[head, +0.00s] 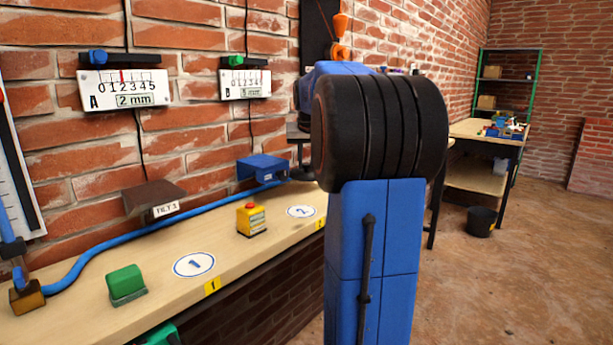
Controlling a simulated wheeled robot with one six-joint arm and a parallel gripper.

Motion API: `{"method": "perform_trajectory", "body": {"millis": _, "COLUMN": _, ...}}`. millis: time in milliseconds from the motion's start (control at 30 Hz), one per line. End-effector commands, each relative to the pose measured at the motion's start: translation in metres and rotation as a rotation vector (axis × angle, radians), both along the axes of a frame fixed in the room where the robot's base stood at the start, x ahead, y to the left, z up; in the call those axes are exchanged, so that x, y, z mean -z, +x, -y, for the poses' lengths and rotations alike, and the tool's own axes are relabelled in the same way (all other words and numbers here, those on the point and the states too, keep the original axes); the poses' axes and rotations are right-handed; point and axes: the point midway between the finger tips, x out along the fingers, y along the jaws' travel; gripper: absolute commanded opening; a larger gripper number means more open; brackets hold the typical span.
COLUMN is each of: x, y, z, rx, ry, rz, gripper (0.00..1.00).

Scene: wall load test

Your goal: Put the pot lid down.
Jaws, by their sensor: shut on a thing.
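No pot lid shows in the head view. My own blue and black arm stands large in the middle of the picture and hides what is behind it. My gripper is not visible, so its jaws and anything in them cannot be seen.
A wooden bench (150,318) runs along the brick wall. It carries a green block (126,284), a yellow box with a red button (251,219), a blue hose (127,238) and round marks 1 (194,264) and 2 (301,212). A black bucket (481,221) stands on the floor at right.

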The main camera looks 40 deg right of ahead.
Motion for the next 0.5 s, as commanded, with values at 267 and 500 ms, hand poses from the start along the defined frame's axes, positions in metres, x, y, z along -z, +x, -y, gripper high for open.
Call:
{"method": "perform_trajectory", "body": {"millis": 267, "x": 0.018, "y": 0.000, "z": 0.000, "rx": 0.000, "ry": 0.001, "rz": -0.001, "gripper": 0.00}}
{"method": "perform_trajectory", "body": {"millis": 500, "x": 0.047, "y": 0.000, "z": 0.000, "rx": 0.000, "ry": 0.000, "rz": 0.000, "gripper": 0.00}}
